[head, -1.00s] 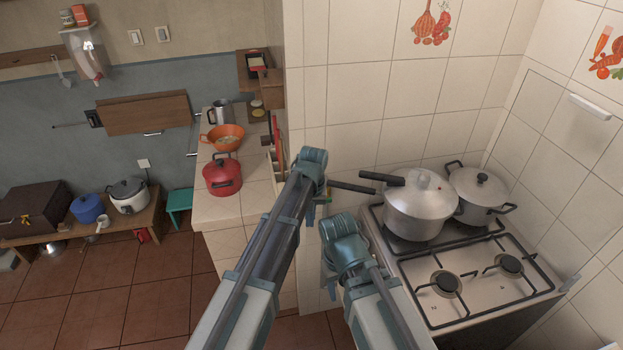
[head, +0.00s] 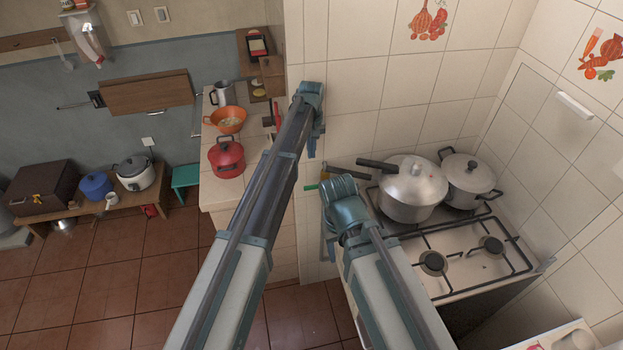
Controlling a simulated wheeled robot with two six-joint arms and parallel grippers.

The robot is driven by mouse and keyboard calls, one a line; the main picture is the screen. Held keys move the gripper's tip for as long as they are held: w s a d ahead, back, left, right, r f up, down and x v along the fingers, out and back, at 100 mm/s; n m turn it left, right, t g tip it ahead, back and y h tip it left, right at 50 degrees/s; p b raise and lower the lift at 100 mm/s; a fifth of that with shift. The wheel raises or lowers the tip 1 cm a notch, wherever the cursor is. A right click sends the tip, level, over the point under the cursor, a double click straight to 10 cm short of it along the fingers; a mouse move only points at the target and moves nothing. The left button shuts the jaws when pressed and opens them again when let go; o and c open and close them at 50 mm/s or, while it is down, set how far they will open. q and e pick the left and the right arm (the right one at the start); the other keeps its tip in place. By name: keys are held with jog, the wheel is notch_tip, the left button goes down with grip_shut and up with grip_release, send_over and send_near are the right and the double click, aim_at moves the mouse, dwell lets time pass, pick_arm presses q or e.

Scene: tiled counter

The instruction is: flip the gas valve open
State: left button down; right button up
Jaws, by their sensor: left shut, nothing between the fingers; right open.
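A small yellow piece (head: 324,172) and a green piece (head: 312,187) show against the tiled wall, between my two arms. They look like parts of the gas valve, but they are too small and too hidden to tell its position. My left gripper (head: 312,150) points down in front of the wall, shut and empty, above the green piece. My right gripper (head: 328,252) is lower, beside the stove's left side. It is open and empty, and mostly hidden behind my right wrist.
A pressure cooker (head: 412,190) and a second pot (head: 467,178) stand on the stove (head: 470,268). The cooker's black handle juts left near the valve area. A counter (head: 222,191) with a red pot (head: 226,158) and an orange bowl (head: 230,120) lies left.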

aim_at(311, 186)
pick_arm(q)
notch_tip(311, 186, down, 14)
jog(key=b, duration=1.4)
